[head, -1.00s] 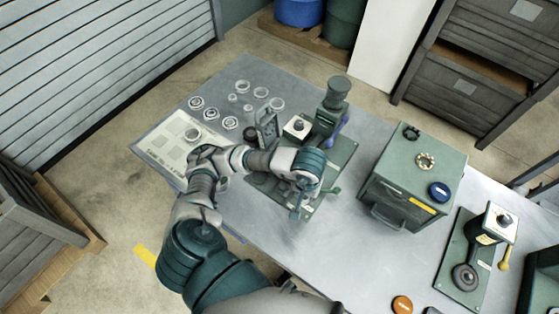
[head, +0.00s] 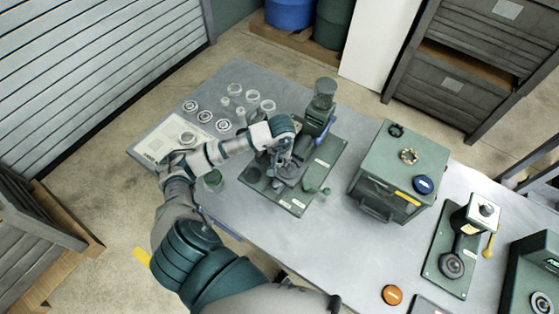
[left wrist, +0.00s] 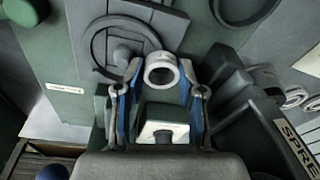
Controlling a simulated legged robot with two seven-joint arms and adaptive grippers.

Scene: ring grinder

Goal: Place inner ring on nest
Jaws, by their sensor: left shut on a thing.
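My left gripper (head: 284,160) is over the green-based grinder fixture (head: 312,182). In the left wrist view the left gripper (left wrist: 160,92) has its two blue-padded fingers on either side of a pale metal ring (left wrist: 149,76), the inner ring, and is shut on it. Beyond the ring lies a grey plate with a dark circular piece (left wrist: 96,48); I cannot tell whether this is the nest or whether the ring touches anything. In the head view my wrist hides the held ring and much of the fixture. My right gripper is not in view.
Several loose rings (head: 206,116) lie on the table's far left, near a pale printed mat (head: 160,145). A green box (head: 402,165) stands right of the fixture. A second green-based device (head: 452,262) is farther right. The table between fixture and orange disc (head: 392,295) is clear.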

